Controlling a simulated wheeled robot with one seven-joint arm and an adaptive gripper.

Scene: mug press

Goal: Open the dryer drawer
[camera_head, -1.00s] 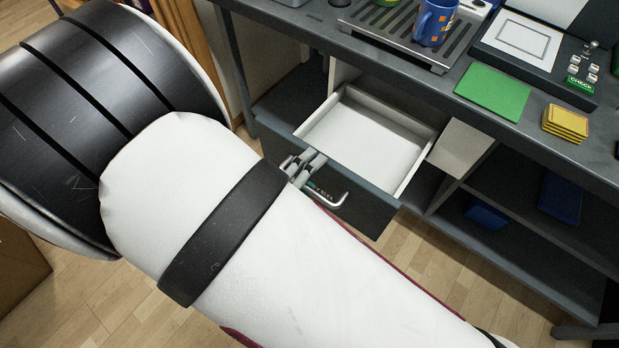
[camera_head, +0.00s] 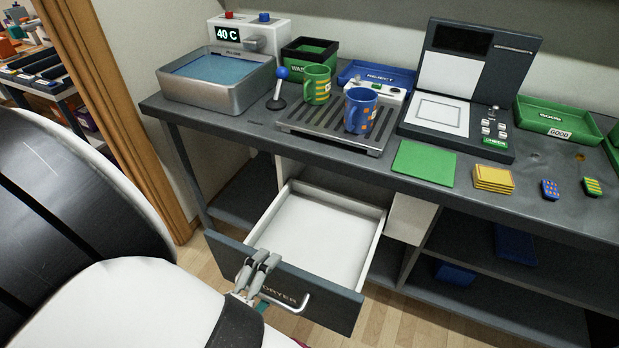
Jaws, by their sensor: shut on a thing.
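The dryer drawer (camera_head: 315,232) stands pulled out from under the bench, with an empty white inside. Its dark front (camera_head: 338,304) carries the word DRYER, partly hidden by my gripper. A silver bar handle (camera_head: 300,303) sticks out from the front. My gripper (camera_head: 257,270) is at the left part of this handle, shut on it. My white forearm covers the lower left of the view.
On the bench top (camera_head: 240,127) stand a water basin (camera_head: 215,88), a green mug (camera_head: 317,84) and a blue mug (camera_head: 361,110) on a slatted tray (camera_head: 330,137), and a press (camera_head: 450,80). Open shelves with blue bins (camera_head: 455,274) lie right of the drawer. Wood floor shows below.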

